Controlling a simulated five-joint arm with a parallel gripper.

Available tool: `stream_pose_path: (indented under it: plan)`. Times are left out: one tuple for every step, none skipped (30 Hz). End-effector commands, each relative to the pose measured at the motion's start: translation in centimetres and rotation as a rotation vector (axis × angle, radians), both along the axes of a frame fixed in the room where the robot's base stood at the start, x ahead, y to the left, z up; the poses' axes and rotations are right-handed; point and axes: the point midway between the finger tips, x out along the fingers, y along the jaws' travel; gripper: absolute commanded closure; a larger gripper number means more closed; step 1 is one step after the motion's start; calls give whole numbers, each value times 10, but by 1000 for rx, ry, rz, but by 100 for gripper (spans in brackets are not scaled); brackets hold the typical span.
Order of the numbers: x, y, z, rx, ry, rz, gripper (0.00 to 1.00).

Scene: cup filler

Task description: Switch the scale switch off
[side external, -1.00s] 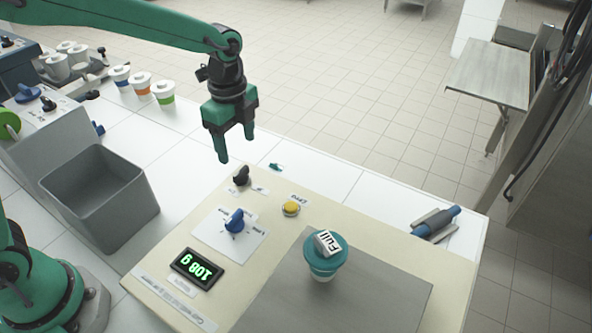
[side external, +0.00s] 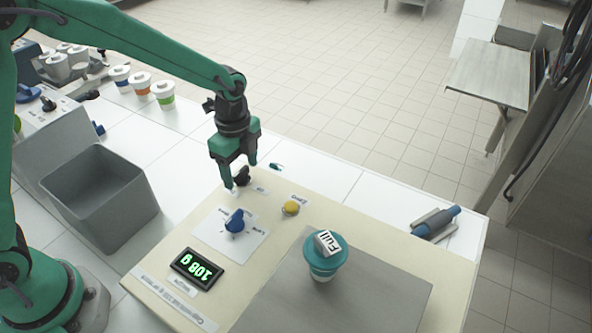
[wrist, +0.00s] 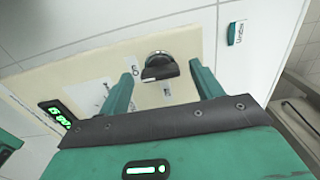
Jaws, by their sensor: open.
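The scale switch is a small black knob (side external: 242,176) on the cream panel (side external: 190,255), near its far left corner. In the wrist view the black knob (wrist: 160,67) lies just ahead of the fingertips, between their lines. My gripper (side external: 241,177) is open and empty, pointing down at the knob with a finger on either side of it in the side view. Whether a finger touches the knob cannot be told.
A blue knob (side external: 235,221) and a yellow button (side external: 291,208) sit on the panel close by. A teal-lidded cup (side external: 324,262) with a "Full" block stands on the grey plate (side external: 375,305). A grey bin (side external: 97,205) is at left.

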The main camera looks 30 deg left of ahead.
Motion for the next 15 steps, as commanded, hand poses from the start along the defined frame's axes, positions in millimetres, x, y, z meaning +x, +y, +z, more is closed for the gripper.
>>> stream_pose_path:
  plan:
    - [0,0,0,0,0,0,35]
    - [0,0,0,0,0,0,36]
    - [0,0,0,0,0,0,44]
    - [0,0,0,0,0,0,50]
    - [0,0,0,0,0,0,56]
    - [0,0,0,0,0,0,64]
    - [0,0,0,0,0,0,70]
    - [0,0,0,0,0,0,76]
    - [0,0,0,0,0,0,79]
    - [0,0,0,0,0,0,79]
    - [0,0,0,0,0,0,79]
    - [0,0,0,0,0,1,79]
    - [0,0,0,0,0,2,79]
    - [0,0,0,0,0,4,79]
    - [0,0,0,0,0,7,79]
